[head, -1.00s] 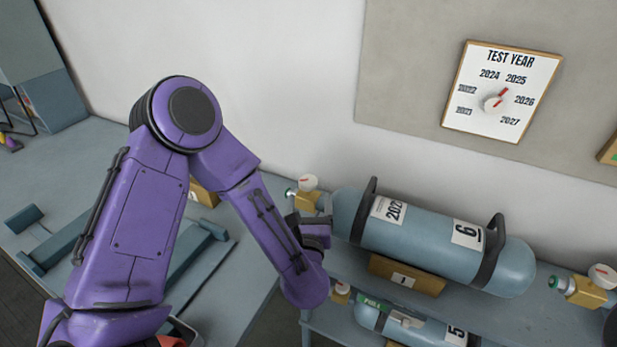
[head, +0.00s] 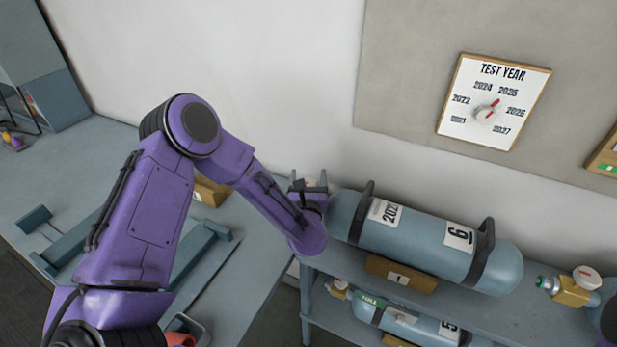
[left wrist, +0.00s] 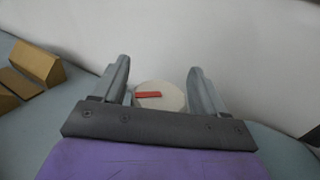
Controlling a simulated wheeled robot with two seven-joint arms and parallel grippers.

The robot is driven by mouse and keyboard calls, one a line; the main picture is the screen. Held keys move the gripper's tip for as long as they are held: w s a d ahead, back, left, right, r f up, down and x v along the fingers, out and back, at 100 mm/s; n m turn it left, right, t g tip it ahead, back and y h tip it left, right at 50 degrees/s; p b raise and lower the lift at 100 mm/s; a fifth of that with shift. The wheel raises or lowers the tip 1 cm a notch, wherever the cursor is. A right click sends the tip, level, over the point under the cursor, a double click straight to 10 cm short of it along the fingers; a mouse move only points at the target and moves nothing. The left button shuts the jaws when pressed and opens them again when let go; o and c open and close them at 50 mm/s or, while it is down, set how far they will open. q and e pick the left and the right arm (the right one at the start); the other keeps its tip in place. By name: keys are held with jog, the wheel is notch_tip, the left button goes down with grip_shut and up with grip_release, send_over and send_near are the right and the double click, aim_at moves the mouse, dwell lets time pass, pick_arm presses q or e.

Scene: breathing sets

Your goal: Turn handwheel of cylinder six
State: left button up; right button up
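Cylinder six (head: 425,235) is a blue-grey cylinder lying on the upper shelf, with a "6" label and two dark straps. Its valve end is at the left, mostly hidden by my left arm. My left gripper (head: 309,181) is over that valve, fingers apart. In the left wrist view, the white round handwheel (left wrist: 160,98) with a red mark sits between the two fingers of my left gripper (left wrist: 160,85). The fingers are close to its sides; I cannot tell whether they touch it. My right gripper is not in view.
Cylinder five (head: 405,322) lies on the shelf below. Another valve with a white handwheel (head: 587,277) is at the right. A test year board (head: 493,103) hangs on the wall. A blue-grey bench (head: 75,185) is at the left.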

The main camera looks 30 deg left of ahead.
pick_arm(q)
jog(key=c, duration=0.7)
jog(key=shift+h, duration=0.3)
jog(key=shift+f+m+t+h+b, duration=0.1)
jog(key=shift+m+t+h+b, duration=0.5)
jog(key=shift+m+h, duration=0.35)
jog(key=shift+w+d+m+t+h+b, duration=0.1)
jog(key=shift+m+t+h+b, duration=0.1)
jog(key=shift+m+h, duration=0.25)
jog(key=shift+d+m+t+h+b, duration=0.1)
jog(key=shift+m+h+b, duration=0.1)
jog(key=shift+h, duration=0.4)
jog(key=shift+d+m+h+b, duration=0.25)
jog(key=shift+m+h, duration=0.9)
jog(key=shift+h, duration=0.65)
jog(key=shift+d+m+h+b, duration=0.15)
jog(key=shift+m+h+b, duration=0.1)
jog(key=shift+m+h, duration=1.25)
jog(key=shift+h, duration=0.6)
jog(key=o, duration=0.9)
jog(key=shift+o, duration=0.2)
